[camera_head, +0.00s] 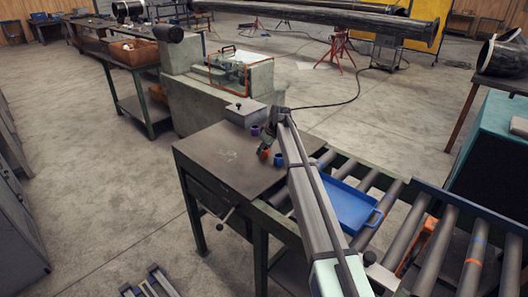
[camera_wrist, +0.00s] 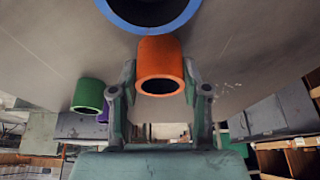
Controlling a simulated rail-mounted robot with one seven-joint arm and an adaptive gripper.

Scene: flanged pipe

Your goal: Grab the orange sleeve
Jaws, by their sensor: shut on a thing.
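The orange sleeve (camera_wrist: 160,60) is a short hollow tube, seen between the two fingers of my gripper (camera_wrist: 160,76) in the wrist view. The fingers are shut on its sides. In the head view the orange sleeve (camera_head: 263,154) shows as a small patch beside my gripper (camera_head: 268,146), at the table's right part. My arm hides part of that area. I cannot tell whether the sleeve touches the tabletop.
A blue sleeve (camera_wrist: 150,14) is close to the orange one, with a green sleeve (camera_wrist: 88,94) and a purple sleeve (camera_head: 255,130) nearby. The dark table (camera_head: 215,160) is clear on its left. A blue tray (camera_head: 345,205) lies on rollers at the right.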

